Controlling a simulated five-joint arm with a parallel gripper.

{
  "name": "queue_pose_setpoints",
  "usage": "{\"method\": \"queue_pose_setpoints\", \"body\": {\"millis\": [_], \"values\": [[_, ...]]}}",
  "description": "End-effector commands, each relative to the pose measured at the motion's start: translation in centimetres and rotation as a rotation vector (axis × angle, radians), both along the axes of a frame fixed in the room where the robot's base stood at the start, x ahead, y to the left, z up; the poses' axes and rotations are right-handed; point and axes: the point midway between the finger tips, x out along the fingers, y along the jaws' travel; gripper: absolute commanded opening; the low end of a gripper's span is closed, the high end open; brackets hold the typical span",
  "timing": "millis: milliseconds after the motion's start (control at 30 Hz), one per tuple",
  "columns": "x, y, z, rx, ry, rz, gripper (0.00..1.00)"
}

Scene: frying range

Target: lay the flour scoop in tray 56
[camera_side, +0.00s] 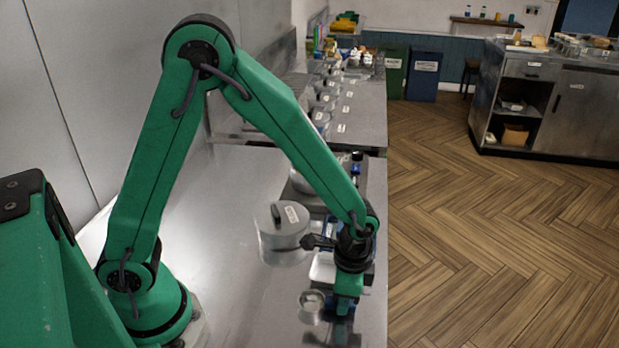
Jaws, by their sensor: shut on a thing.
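My gripper (348,301) is low over the front right of the metal counter, pointing down. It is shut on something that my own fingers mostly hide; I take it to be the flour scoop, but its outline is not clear. A small round metal vessel (312,299) shows just left of the fingers; I cannot tell if it is part of the held thing. A pale, shallow tray-like shape (322,268) lies behind and left of the gripper, partly covered by it. I cannot read the number 56 on any tray.
A lidded metal pot (282,230) with a white label stands just left of my wrist. More metal containers (321,117) line the farther counter. The counter's right edge is close to the gripper, with wood floor (480,240) beyond. The counter's left part is clear.

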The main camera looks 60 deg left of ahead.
Motion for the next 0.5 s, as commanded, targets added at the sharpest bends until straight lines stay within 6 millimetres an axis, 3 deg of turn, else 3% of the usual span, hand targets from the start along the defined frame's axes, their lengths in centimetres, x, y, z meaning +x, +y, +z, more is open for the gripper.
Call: {"method": "queue_pose_setpoints", "body": {"millis": [500], "values": [[0.1, 0.0, 2.4, -0.001, -0.003, 0.0, 0.0]]}}
